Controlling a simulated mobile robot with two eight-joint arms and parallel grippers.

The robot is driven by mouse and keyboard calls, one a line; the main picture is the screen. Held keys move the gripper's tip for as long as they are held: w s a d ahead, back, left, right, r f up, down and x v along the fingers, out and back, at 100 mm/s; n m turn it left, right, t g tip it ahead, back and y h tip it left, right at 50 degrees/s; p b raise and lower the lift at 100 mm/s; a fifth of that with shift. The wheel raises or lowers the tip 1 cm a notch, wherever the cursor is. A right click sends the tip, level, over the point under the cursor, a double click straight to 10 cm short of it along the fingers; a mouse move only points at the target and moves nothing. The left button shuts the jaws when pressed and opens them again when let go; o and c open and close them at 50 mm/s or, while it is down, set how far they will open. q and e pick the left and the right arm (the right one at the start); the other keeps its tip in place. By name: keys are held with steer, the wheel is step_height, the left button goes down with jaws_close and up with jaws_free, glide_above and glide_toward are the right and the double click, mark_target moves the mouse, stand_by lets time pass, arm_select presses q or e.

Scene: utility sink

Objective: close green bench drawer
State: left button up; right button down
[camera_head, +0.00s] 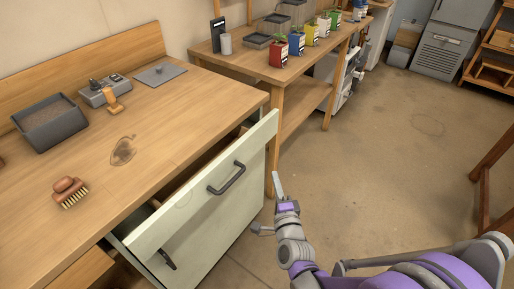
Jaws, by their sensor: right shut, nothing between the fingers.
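The pale green bench drawer (193,200) is pulled out from under the wooden bench, with a dark gap showing behind its front. Its black handle (227,178) is on the outer face. My right gripper (277,184) is shut and empty, just right of the drawer front's right end, and appears apart from it. My left gripper is not in view.
A second black handle (167,259) shows lower down. A brush (71,192), a grey tray (49,122) and a stamp (113,104) stand on the bench top (165,150). A second table (300,72) with coloured pots stands behind. The floor (400,140) to the right is open.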

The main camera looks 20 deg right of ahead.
steer(key=b, duration=0.1)
glide_toward(257, 143)
steer(key=w+d, duration=0.3)
steer(key=w+a, duration=0.2)
steer(key=w, duration=0.1)
steer(key=shift+b, duration=0.4)
steer(key=shift+a, duration=0.1)
steer(key=w+a, duration=0.4)
steer(key=w, duration=0.1)
steer(key=shift+w, duration=0.1)
steer(key=shift+r, duration=0.1)
